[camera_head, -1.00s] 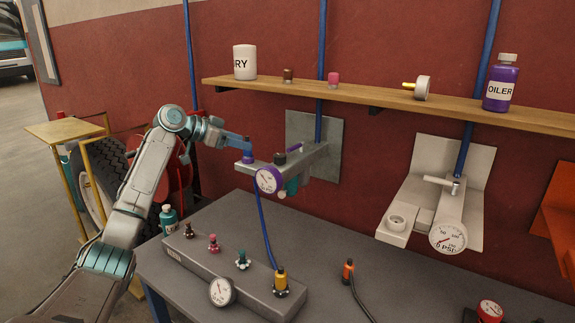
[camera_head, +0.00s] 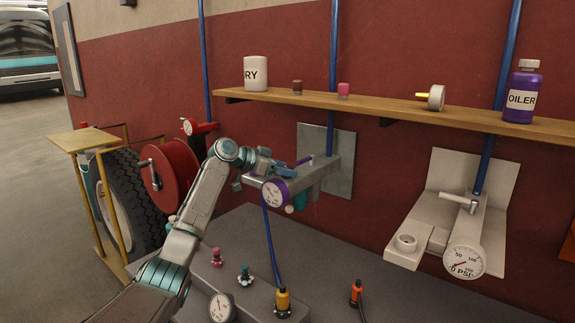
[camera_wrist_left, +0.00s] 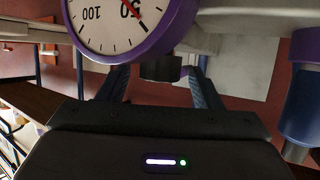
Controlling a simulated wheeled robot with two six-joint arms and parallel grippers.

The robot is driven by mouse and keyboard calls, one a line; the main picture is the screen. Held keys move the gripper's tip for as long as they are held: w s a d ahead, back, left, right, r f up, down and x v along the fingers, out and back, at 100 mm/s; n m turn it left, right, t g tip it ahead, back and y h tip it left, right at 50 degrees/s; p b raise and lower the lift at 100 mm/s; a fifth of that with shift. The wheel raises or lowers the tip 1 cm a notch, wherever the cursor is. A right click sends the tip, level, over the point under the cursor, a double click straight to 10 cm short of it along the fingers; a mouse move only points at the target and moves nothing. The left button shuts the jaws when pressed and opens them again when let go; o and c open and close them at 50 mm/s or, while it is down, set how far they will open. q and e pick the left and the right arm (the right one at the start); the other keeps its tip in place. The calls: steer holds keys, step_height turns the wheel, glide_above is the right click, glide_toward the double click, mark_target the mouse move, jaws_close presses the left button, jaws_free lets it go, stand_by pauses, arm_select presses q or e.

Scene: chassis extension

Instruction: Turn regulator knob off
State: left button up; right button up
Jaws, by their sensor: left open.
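The regulator with a purple-rimmed gauge (camera_head: 275,192) is mounted on a grey wall bracket in the middle of the head view. The gauge fills the top left of the left wrist view (camera_wrist_left: 125,20), upside down, with its red needle near 50. My left gripper (camera_head: 283,169) is at the regulator, just above and behind the gauge. In the left wrist view, a dark knob (camera_wrist_left: 160,68) shows between my two open fingers, apparently with gaps on both sides. In the head view the gripper hides this knob. My right gripper is not in view.
A second regulator with a white gauge (camera_head: 464,262) hangs at the right. A wooden shelf (camera_head: 400,108) runs above. The grey bench (camera_head: 330,262) below carries small fittings. A red hose reel (camera_head: 170,175) stands left of my arm.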

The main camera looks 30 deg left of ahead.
arm_select(q)
steer(key=shift+w+d+f, duration=0.2)
steer(key=shift+w+d, duration=0.15)
steer(key=shift+w, duration=0.2)
steer(key=shift+f, duration=0.1)
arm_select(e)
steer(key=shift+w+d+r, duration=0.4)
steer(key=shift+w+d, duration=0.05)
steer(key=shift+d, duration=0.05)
arm_select(q)
steer(key=c, duration=1)
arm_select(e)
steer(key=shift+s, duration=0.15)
